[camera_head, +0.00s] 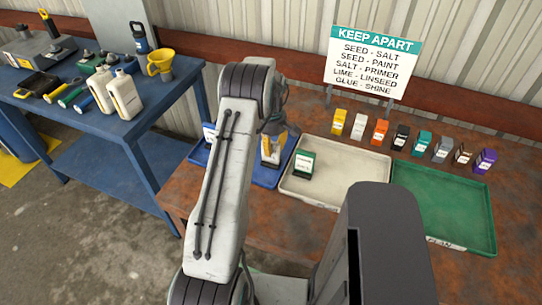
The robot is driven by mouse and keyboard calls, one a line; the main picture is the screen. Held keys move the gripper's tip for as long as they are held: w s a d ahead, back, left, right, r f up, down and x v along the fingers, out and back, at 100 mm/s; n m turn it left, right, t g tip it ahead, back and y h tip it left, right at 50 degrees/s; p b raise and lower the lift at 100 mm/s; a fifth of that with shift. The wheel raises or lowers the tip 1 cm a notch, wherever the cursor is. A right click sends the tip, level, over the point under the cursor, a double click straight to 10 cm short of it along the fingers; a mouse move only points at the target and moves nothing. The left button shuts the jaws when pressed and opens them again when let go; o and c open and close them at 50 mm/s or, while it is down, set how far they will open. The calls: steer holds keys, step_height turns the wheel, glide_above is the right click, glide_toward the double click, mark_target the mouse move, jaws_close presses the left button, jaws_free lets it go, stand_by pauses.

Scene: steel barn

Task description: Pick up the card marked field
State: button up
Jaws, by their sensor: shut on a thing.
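My arm rises from the bottom of the view to a bent joint over the left side of the rusty table (325,238) and hides much of what lies behind it. My gripper's fingers do not show; they are hidden behind my arm. No card that I can read as field shows. A white piece (209,131) with unreadable marks stands at the left end of the blue tray (283,158). A yellow and white packet (269,150) stands in this tray, right of my arm, partly covered.
A cream tray (345,178) holds a green and white box (304,164). A green tray (445,205), empty where seen, has a partly readable front label. Several small coloured boxes (380,132) stand behind, below a KEEP APART sign (371,65). A blue bench (135,128) with bottles and tools stands left.

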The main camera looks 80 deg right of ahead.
jaws_close()
